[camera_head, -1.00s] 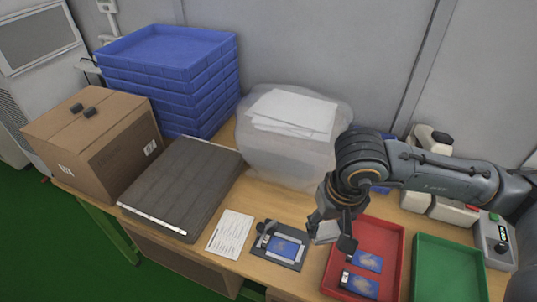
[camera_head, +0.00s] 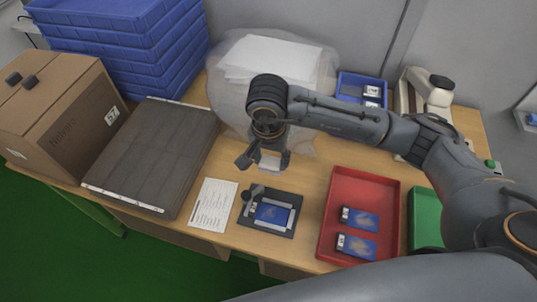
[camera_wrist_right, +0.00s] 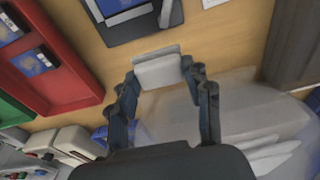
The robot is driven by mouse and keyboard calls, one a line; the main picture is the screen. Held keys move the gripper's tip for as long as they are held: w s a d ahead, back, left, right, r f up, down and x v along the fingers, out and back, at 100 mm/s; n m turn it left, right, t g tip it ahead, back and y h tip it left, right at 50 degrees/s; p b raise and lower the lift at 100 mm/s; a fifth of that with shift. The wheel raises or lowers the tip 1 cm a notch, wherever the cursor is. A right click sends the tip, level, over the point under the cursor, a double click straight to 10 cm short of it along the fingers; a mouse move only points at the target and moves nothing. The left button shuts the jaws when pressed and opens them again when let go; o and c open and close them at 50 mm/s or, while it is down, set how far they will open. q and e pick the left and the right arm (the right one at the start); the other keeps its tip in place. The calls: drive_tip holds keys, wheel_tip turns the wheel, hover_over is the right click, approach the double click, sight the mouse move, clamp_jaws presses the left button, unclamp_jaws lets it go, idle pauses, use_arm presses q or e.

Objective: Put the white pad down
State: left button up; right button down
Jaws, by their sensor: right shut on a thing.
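The white pad (camera_wrist_right: 158,71) is between the fingers of my right gripper (camera_wrist_right: 163,80) in the right wrist view. In the head view the pad (camera_head: 269,163) shows as a small pale patch under my right gripper (camera_head: 263,162), which is shut on it. The gripper is over the table, behind the dark fixture (camera_head: 269,232) that carries a blue-screened device (camera_head: 271,212). From these views I cannot tell exactly how high the pad is above the table. My left gripper is not in view.
A red tray (camera_head: 327,238) with two blue devices stands right of the fixture, and a green tray (camera_head: 424,222) farther right. A printed sheet (camera_head: 212,205) lies left of the fixture. Bare wood shows around the fixture.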

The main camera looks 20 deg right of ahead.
drive_tip(key=w+f, duration=0.2)
drive_tip(key=w+d+f+p, duration=0.1)
drive_tip(key=w+f, duration=0.3)
drive_tip(key=shift+d+f, duration=0.15)
drive_tip(key=shift+d, duration=0.1)
drive_tip(key=f+p, duration=0.2)
drive_tip(key=f, duration=0.1)
drive_tip(key=shift+w, duration=0.2)
drive_tip(key=shift+f, duration=0.2)
drive_tip(key=shift+d+f+b, duration=0.1)
drive_tip(key=shift+f+b, duration=0.15)
drive_tip(key=shift+b, duration=0.05)
drive_tip(key=c, duration=0.6)
unclamp_jaws()
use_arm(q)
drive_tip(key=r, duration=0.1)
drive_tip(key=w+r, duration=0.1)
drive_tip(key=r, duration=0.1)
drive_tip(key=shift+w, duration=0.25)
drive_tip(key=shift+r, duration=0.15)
use_arm(e)
drive_tip(key=shift+r, duration=0.15)
